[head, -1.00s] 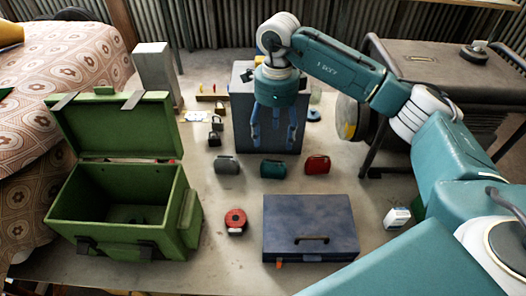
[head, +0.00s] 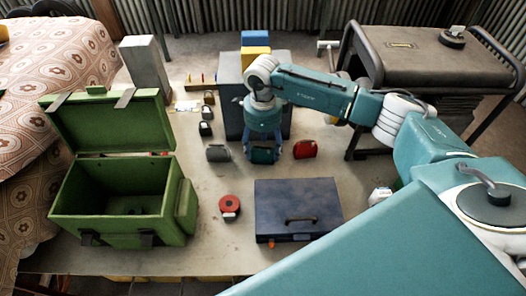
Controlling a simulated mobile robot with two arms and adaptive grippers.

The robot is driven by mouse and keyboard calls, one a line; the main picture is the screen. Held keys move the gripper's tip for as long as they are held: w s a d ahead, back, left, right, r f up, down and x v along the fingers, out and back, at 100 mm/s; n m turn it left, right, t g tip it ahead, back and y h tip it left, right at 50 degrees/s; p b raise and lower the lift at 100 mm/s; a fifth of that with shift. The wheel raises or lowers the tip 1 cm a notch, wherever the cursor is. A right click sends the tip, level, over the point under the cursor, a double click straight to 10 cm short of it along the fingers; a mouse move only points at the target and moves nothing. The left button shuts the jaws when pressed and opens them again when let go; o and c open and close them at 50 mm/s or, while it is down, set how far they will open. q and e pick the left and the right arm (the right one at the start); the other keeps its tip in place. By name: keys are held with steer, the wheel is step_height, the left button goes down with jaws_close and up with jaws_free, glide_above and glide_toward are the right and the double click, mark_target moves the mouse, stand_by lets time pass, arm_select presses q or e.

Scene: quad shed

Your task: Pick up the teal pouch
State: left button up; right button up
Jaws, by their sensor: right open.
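The teal pouch (head: 263,155) stands on the table between a grey pouch (head: 218,153) and a red pouch (head: 305,149). My right gripper (head: 263,152) points down over the teal pouch, with one finger on its left side and one on its right. The fingers are open and partly cover the pouch; I cannot tell whether they touch it. My left gripper is not in view.
An open green box (head: 125,200) stands at left. A dark blue case (head: 298,212) and a red tape roll (head: 229,207) lie in front. A grey cabinet (head: 229,95) stands behind the gripper. Small padlocks (head: 206,115) stand to the left. Bare table lies between them.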

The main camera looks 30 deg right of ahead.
steer(key=shift+c, duration=0.8)
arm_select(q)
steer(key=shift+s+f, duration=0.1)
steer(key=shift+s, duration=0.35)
arm_select(e)
steer(key=c, duration=1.1)
steer(key=shift+c, duration=0.2)
